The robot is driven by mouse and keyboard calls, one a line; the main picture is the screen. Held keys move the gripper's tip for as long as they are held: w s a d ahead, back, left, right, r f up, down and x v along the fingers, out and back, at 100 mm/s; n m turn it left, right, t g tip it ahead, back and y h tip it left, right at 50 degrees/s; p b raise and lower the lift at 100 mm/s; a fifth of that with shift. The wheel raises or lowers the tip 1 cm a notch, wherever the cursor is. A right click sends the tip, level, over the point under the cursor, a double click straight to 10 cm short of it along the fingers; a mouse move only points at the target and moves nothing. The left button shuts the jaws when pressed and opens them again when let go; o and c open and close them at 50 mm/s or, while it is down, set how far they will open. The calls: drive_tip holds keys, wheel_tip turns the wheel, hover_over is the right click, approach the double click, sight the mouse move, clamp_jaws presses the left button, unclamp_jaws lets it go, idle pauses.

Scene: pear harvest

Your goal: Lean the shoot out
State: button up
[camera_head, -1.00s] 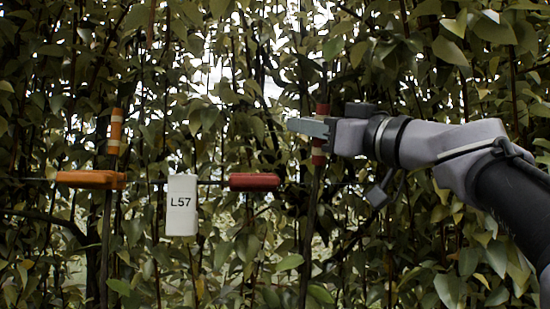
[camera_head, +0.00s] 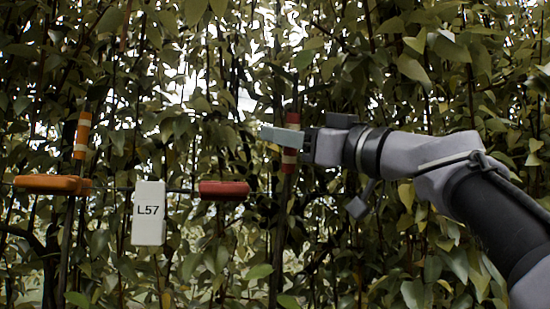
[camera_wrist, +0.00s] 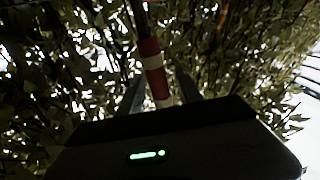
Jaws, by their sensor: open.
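A thin upright shoot with red and white bands (camera_head: 290,158) stands right of the label in the head view. My gripper (camera_head: 275,136) reaches it from the right, with a finger passing across the banded part. In the wrist view the red and white bands (camera_wrist: 151,62) show between the two spread fingers of my gripper (camera_wrist: 158,88). The jaws are open around the shoot, not closed on it. Whether either finger touches it I cannot tell. A second shoot with orange and white bands (camera_head: 82,135) stands at the left, clear of my gripper.
A thin horizontal wire carries an orange clip (camera_head: 50,184), a white label marked L57 (camera_head: 149,213) and a red clip (camera_head: 224,190), left of and below my gripper. Dense leaves and thin stems (camera_head: 400,70) surround my arm.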

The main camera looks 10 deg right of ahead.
drive_tip(key=b+v, duration=0.8)
drive_tip(key=v, duration=0.7)
drive_tip(key=shift+s, duration=0.25)
drive_tip(key=shift+d, duration=0.2)
